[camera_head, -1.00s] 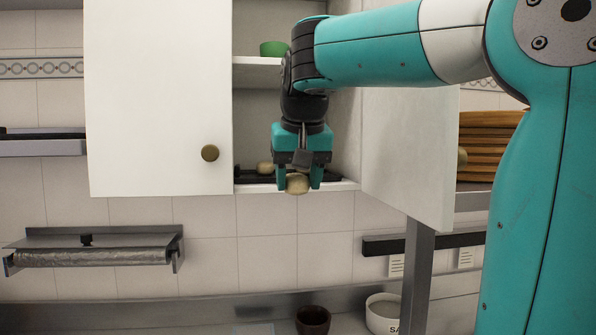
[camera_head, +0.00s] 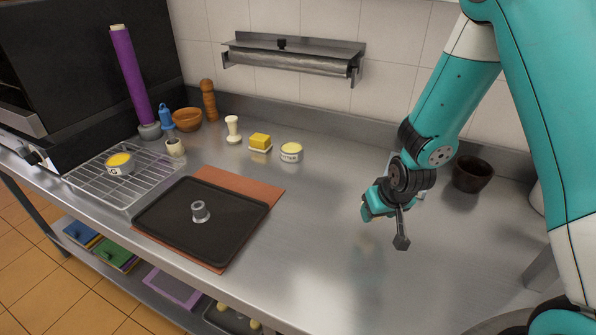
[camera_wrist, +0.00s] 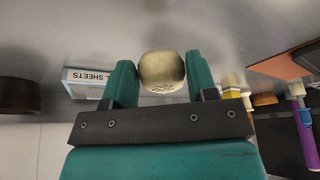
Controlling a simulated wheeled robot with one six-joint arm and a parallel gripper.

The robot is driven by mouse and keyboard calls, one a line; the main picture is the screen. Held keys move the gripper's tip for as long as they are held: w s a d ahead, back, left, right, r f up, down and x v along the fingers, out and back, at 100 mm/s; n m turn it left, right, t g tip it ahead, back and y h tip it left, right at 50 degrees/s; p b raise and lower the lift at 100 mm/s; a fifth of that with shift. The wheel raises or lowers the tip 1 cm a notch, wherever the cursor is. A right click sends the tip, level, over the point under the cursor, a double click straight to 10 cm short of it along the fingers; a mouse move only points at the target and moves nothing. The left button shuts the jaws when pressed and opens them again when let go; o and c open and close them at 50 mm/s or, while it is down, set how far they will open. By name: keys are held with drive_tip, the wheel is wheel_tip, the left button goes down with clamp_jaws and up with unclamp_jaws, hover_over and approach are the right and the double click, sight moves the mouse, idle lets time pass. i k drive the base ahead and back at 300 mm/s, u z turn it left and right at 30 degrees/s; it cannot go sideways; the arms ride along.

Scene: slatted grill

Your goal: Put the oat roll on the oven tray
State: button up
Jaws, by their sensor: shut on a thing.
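The oat roll (camera_wrist: 162,70) is a pale tan, rounded roll. In the wrist view it sits between the two teal fingers of my gripper (camera_wrist: 161,78), which is shut on it. In the head view my gripper (camera_head: 369,208) is over the right part of the steel counter, and the roll cannot be made out there. The oven tray (camera_head: 238,214) is dark and flat, left of my gripper. It lies on a terracotta-coloured mat (camera_head: 245,182), and a small grey metal cylinder (camera_head: 200,211) stands on it.
A dark bowl (camera_head: 472,174) stands right of my arm. The counter between tray and gripper is clear.

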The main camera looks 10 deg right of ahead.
sight(230, 226)
drive_tip(key=k, duration=0.45)
drive_tip(key=u, duration=2.3)
drive_tip(key=i, duration=1.75)
drive_tip(key=z, duration=2.45)
